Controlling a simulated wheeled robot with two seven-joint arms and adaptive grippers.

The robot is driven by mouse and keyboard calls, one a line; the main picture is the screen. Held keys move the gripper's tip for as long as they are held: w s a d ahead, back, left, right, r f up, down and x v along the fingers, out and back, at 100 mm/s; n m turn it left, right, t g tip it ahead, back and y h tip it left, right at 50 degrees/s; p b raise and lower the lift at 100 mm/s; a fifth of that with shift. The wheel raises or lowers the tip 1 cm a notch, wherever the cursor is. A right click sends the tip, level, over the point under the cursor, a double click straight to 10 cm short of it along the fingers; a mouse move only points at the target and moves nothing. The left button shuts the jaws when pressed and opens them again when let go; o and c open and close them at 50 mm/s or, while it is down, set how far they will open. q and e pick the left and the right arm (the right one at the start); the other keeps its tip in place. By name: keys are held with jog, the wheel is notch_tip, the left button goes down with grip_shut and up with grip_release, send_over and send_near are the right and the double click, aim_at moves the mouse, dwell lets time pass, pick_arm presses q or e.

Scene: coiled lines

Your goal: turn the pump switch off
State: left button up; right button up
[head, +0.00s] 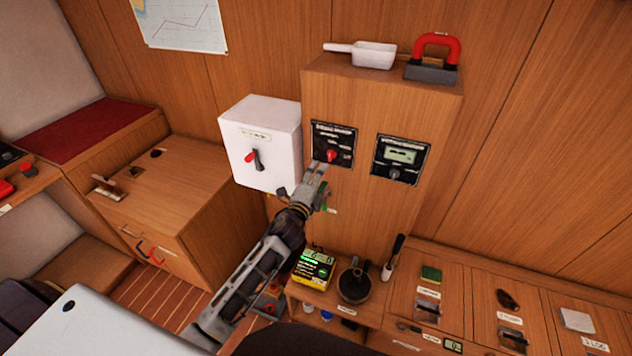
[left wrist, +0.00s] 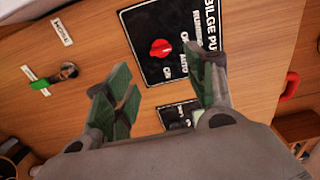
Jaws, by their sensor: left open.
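The bilge pump panel (head: 345,136) is a black plate on the wooden cabinet front, with a red rotary knob (head: 331,155). The left wrist view shows the same panel (left wrist: 150,22) and red knob (left wrist: 161,48) up close, with lettering including AUTO beside it. I cannot tell which mark the knob points to. My left gripper (head: 319,173) is just below and in front of the panel in the head view. In the left wrist view it (left wrist: 163,95) is open and empty, with the knob beyond its fingertips and apart from them. My right gripper is not in view.
A white box (head: 281,119) with a red-and-black lever stands left of the panel. A second black panel (head: 401,158) with a display is on its right. A white scoop (head: 373,54) and red-handled block (head: 434,58) lie on top. A yellow meter (head: 313,271) stands below.

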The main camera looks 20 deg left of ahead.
pick_arm(q)
jog(key=shift+s, duration=0.95)
jog(key=shift+n, duration=0.4)
notch_tip(320, 180, down, 23)
jog(key=s+a+n+g, duration=0.2)
jog(key=s+n+g, duration=0.15)
jog(key=n, duration=0.45)
jog(key=s+a+f+n+g, duration=0.1)
jog(key=s+f+n+g, duration=0.3)
jog(key=f, duration=0.6)
jog(key=s+a+f+g, duration=0.1)
jog(key=s+a+f, duration=0.1)
jog(key=s+f, duration=0.6)
jog(key=s+a+f+n+g, duration=0.2)
jog(key=s+f+g, duration=0.3)
jog(key=s+f, duration=1.35)
jog(key=s+d+f+g, duration=0.1)
jog(key=s+f, duration=0.1)
jog(key=s, duration=0.8)
jog(key=s+d+f+n+g, duration=0.1)
jog(key=s+f+g, duration=0.1)
jog(key=s, duration=0.9)
jog(key=shift+f+y, duration=0.3)
jog(key=shift+f, duration=0.2)
